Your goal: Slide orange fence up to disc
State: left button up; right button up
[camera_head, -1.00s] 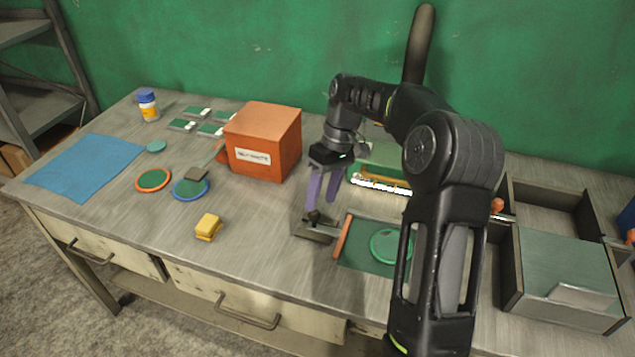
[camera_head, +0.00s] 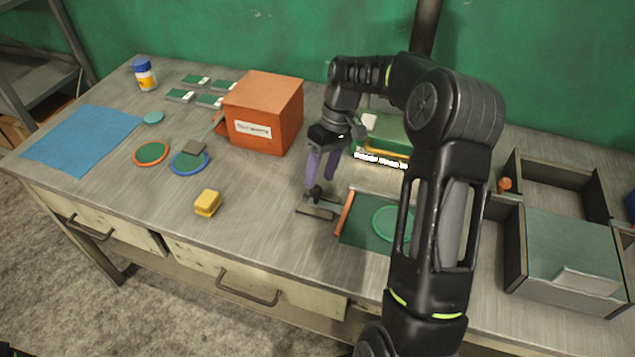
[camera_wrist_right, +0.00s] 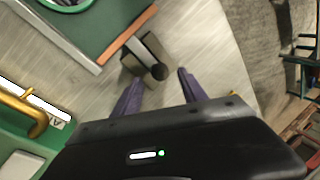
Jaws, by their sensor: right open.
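The orange fence (camera_head: 345,213) is a narrow bar along the left edge of a dark green board (camera_head: 362,236). It also shows in the wrist view (camera_wrist_right: 127,34). A green disc (camera_head: 393,222) lies on the board to the right of the fence, with bare board between them; my arm partly hides it. Contact is not visible. My left gripper is out of view.
An orange box (camera_head: 264,112) stands behind and left of the gripper. A yellow block (camera_head: 207,203) and round coasters (camera_head: 151,153) lie left. A green case (camera_head: 385,139) is behind. A divided tray (camera_head: 514,245) stands right.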

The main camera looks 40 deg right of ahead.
aim_at(318, 186)
jog(key=shift+x, duration=1.8)
jog(key=shift+c, duration=0.2)
grip_shut()
jog(key=shift+d, duration=0.1)
